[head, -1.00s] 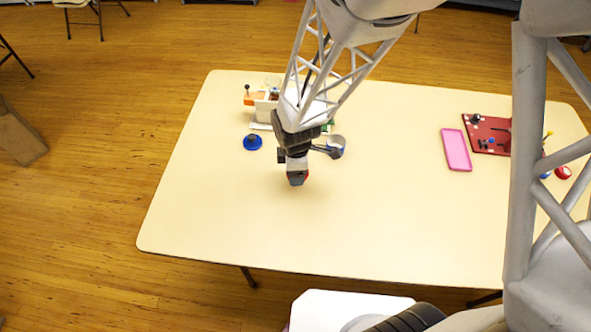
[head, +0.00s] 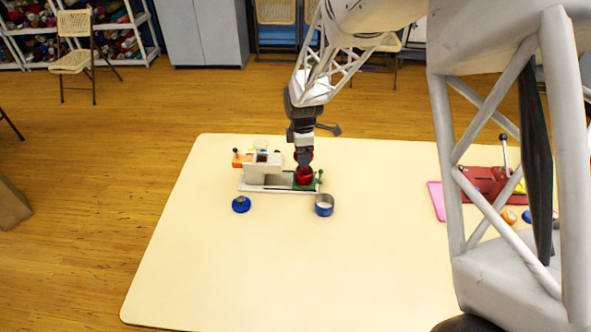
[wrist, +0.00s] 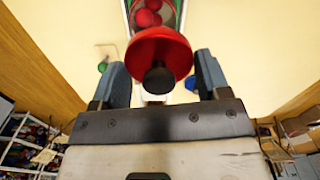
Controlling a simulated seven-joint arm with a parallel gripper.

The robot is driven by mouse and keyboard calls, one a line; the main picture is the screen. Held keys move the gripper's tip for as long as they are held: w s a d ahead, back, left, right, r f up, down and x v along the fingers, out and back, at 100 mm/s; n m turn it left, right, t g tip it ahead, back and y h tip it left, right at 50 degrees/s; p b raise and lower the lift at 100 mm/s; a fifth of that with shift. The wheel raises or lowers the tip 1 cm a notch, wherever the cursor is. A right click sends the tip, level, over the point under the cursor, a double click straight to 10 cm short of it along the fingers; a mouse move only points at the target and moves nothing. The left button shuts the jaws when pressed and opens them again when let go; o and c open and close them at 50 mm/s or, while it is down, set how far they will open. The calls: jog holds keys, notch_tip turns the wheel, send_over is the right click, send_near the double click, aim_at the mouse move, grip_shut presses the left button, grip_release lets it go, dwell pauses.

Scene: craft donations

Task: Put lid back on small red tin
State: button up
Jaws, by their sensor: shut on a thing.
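My gripper (head: 304,160) is shut on a red lid, a round disc with a black knob. In the wrist view the lid (wrist: 160,48) sits between the two fingers. In the head view it is mostly hidden by the gripper. The small red tin (head: 305,177) stands on a green patch at the right end of a white fixture, close below my gripper. In the wrist view red round items (wrist: 148,17) show just beyond the lid, inside a green-edged frame. Whether the lid touches the tin I cannot tell.
The white fixture (head: 258,187) has an orange part (head: 241,159) on its left. An open blue tin (head: 324,206) and a blue lid with a dark knob (head: 241,204) stand in front. A red board (head: 487,182) and pink tray (head: 437,200) lie right. The table front is clear.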

jog(key=shift+w+d+r, duration=0.15)
jog(key=shift+w+d, duration=0.05)
jog(key=shift+w, duration=0.25)
jog(key=shift+f, duration=3.2)
jog(key=shift+f, duration=0.15)
dwell(0.7)
jog(key=o, duration=1)
jog(key=shift+r, duration=3.45)
